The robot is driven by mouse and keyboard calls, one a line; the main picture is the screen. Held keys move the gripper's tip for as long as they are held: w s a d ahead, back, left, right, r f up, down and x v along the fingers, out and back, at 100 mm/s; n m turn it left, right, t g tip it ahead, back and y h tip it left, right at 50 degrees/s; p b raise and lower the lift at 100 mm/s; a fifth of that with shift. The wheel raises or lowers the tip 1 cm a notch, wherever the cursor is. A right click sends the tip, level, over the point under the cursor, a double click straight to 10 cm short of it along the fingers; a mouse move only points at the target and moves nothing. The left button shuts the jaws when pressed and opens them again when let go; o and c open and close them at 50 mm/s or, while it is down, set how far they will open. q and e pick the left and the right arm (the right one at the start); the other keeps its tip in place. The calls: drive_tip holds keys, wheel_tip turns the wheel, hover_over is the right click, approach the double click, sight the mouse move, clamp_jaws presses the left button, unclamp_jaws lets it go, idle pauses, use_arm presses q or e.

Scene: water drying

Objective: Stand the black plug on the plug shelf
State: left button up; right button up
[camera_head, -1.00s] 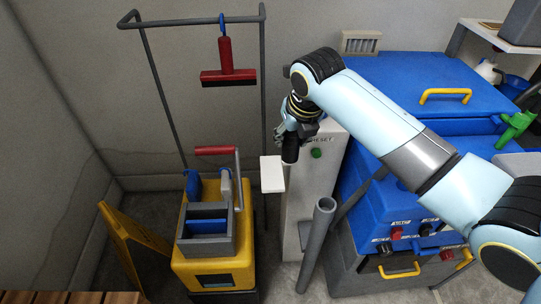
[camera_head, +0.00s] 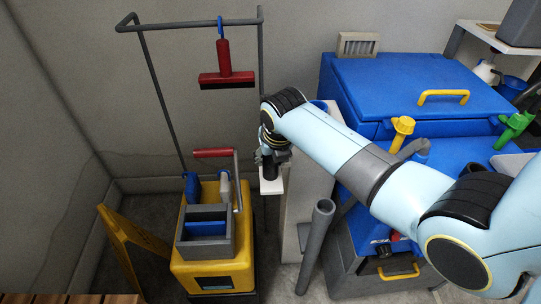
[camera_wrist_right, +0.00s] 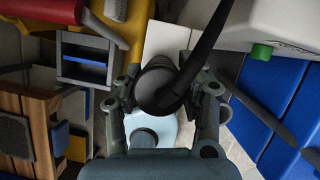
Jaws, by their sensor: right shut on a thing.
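My right gripper (camera_head: 271,158) is shut on the black plug (camera_head: 270,172) and holds it upright over the small white plug shelf (camera_head: 267,188). In the right wrist view the plug (camera_wrist_right: 156,82) sits between the two fingers of the gripper (camera_wrist_right: 162,100), with a thick black cord rising from it. The white shelf (camera_wrist_right: 168,37) shows just beyond the plug there. The plug's lower end overlaps the shelf in the head view; whether it touches the shelf I cannot tell. My left gripper is not in view.
The white post (camera_head: 306,200) stands right of the shelf, with a grey tube (camera_head: 318,230) in front. A yellow mop bucket (camera_head: 210,265) stands to the left, below a hanging red squeegee (camera_head: 226,70). A blue machine (camera_head: 420,85) fills the right.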

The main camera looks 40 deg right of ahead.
drive_tip(key=o, duration=1.2)
drive_tip(key=p+v, duration=0.1)
drive_tip(key=v, duration=1.1)
drive_tip(key=s+f+m+g, duration=0.1)
drive_tip(key=s+f+m, duration=0.35)
drive_tip(key=f, duration=0.35)
drive_tip(key=s+d+f+m, duration=0.1)
drive_tip(key=s+f+m, duration=0.3)
drive_tip(key=f+m, duration=0.3)
drive_tip(key=s+f+m+g, duration=0.1)
drive_tip(key=s+f+m, duration=0.35)
drive_tip(key=f, duration=0.45)
drive_tip(key=s+f+m, duration=0.4)
drive_tip(key=s+m, duration=0.1)
drive_tip(key=s, duration=0.4)
drive_tip(key=s+f+m, duration=0.5)
drive_tip(key=s, duration=0.4)
drive_tip(key=s+f+m+g, duration=0.1)
drive_tip(key=s+f+m, duration=0.3)
drive_tip(key=s, duration=0.6)
drive_tip(key=shift+s+d+f+m+y, duration=0.15)
drive_tip(key=shift+d+m+y, duration=0.2)
drive_tip(key=shift+m, duration=0.75)
